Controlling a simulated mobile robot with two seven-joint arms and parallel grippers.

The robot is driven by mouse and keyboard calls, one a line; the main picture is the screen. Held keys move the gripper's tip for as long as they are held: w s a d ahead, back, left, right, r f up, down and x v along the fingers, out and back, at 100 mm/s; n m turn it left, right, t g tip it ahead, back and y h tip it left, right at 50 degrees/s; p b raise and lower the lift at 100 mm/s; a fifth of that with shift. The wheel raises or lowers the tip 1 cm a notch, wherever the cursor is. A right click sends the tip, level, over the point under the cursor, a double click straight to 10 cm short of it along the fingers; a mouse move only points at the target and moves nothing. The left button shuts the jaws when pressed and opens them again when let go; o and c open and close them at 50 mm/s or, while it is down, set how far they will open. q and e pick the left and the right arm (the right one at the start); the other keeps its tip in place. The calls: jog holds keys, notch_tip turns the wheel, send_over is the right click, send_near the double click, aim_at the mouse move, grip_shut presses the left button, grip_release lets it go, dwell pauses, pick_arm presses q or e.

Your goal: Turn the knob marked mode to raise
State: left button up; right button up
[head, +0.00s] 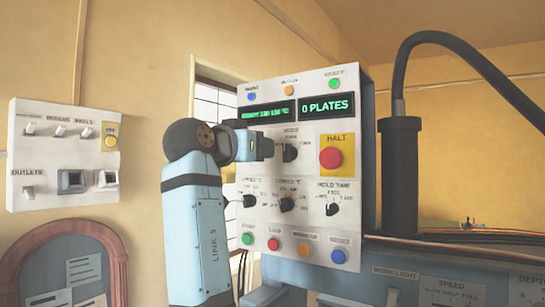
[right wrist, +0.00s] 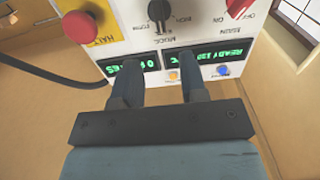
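The mode knob (head: 290,152) is a black knob on the white control panel, under the green displays and left of the red HALT button. In the right wrist view, which is upside down, the knob (right wrist: 160,10) shows at the top edge. Its set position is too small to read surely. My right gripper (head: 268,147) is close to the panel, just left of the knob in the head view. In the wrist view its two dark fingers (right wrist: 158,82) are apart with nothing between them; the knob lies beyond the tips, apart from them. My left gripper is not in view.
The red HALT button (head: 331,157) is close right of the knob. A red main switch (right wrist: 240,8) is on its other side. Three more black knobs, including the mold time knob (head: 332,209), and several coloured buttons are below. A thick black hose (head: 470,55) arches at right.

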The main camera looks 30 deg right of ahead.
jog(key=v, duration=0.3)
jog(key=shift+s+a, duration=0.2)
jog(key=shift+a, duration=0.1)
dwell(0.6)
